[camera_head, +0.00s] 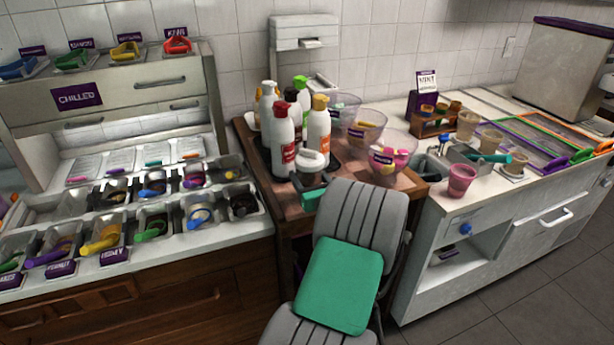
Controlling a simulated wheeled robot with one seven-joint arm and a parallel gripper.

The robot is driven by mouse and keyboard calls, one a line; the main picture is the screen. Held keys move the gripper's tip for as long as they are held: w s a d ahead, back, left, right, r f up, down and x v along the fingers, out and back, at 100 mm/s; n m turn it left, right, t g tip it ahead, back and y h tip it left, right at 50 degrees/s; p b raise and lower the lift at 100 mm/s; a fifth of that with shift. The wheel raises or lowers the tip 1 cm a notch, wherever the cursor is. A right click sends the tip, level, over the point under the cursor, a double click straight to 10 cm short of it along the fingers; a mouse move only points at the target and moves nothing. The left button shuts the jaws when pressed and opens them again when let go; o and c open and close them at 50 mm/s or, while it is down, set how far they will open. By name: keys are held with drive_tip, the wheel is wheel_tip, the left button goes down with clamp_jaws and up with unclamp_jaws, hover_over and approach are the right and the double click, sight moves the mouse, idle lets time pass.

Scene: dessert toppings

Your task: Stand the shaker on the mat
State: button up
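A small container with a pale domed top (311,160) and a dark body, likely the shaker, is at the front of the wooden counter (259,175), close to the bottles. A small green block (312,198) shows just below it, beside my grey arm; it may be part of my gripper. My arm hides most of that area, so I cannot tell whether the fingers are open or touch the container. A dark mat or tray (335,166) lies under the bottles, partly covered.
Several white bottles with coloured caps (284,140) crowd the counter behind. Clear bowls (390,158) stand to their right. A pink cup (461,180) is on the right white counter. Topping bins (198,214) fill the left counter. Framed coloured panels (560,137) lie far right.

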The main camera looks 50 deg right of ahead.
drive_tip(key=o, duration=1.7)
drive_tip(key=shift+o, duration=0.2)
